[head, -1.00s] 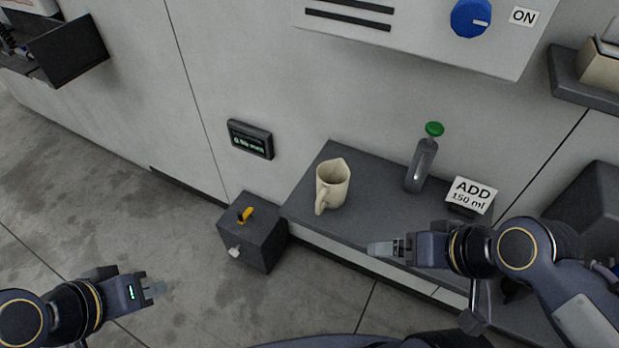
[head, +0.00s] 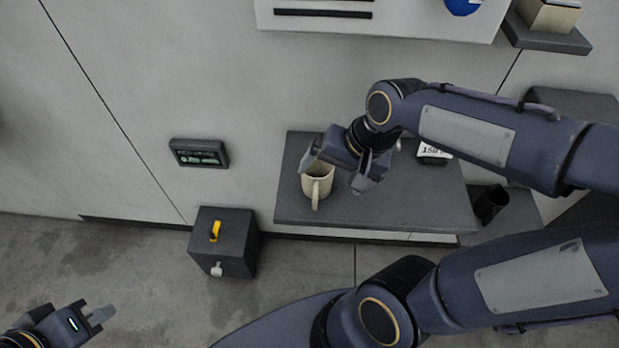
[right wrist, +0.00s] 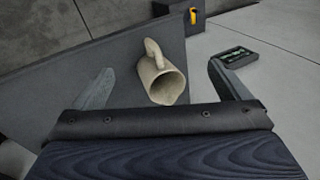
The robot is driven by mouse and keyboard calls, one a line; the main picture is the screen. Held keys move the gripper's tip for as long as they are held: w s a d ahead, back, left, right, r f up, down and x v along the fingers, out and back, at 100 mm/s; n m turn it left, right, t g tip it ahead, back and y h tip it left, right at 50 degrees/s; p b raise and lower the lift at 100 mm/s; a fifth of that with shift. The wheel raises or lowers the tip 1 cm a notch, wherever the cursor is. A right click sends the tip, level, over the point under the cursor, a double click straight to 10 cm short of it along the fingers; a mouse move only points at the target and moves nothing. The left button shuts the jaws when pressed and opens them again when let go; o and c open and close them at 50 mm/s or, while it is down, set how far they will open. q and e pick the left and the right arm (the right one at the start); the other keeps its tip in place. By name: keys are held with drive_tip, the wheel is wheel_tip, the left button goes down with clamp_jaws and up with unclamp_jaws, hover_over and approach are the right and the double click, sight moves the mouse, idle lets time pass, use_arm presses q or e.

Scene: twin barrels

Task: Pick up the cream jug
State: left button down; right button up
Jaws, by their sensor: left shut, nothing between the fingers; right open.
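The cream jug (head: 317,186) stands on the dark grey shelf (head: 405,208), its handle toward the shelf's front edge. My right gripper (head: 338,172) is open just above and behind the jug, with its fingers to either side and its body covering part of the rim. In the right wrist view the jug (right wrist: 161,77) lies between the two spread fingers (right wrist: 165,85), apart from both, with its mouth toward the camera and its handle pointing away. My left gripper (head: 101,315) is shut and empty at the lower left, far from the jug.
A dark box with a yellow switch (head: 225,242) stands left of the shelf. A small display (head: 199,153) is on the wall. A white sign (head: 435,150) and a black cup (head: 490,204) are to the right.

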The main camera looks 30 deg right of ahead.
drive_tip(key=w+f+m+g+h+p, duration=0.3)
drive_tip(key=w+f+m, duration=0.3)
drive_tip(key=w, duration=0.4)
drive_tip(key=m+p, duration=0.1)
drive_tip(key=m, duration=0.1)
hover_over(314, 174)
drive_tip(key=s+a, duration=0.2)
drive_tip(key=s, duration=0.1)
drive_tip(key=f, duration=0.7)
drive_tip(key=shift+s+d, duration=0.1)
drive_tip(key=shift+s, duration=0.1)
drive_tip(key=c, duration=1.2)
drive_tip(key=shift+o, duration=0.2)
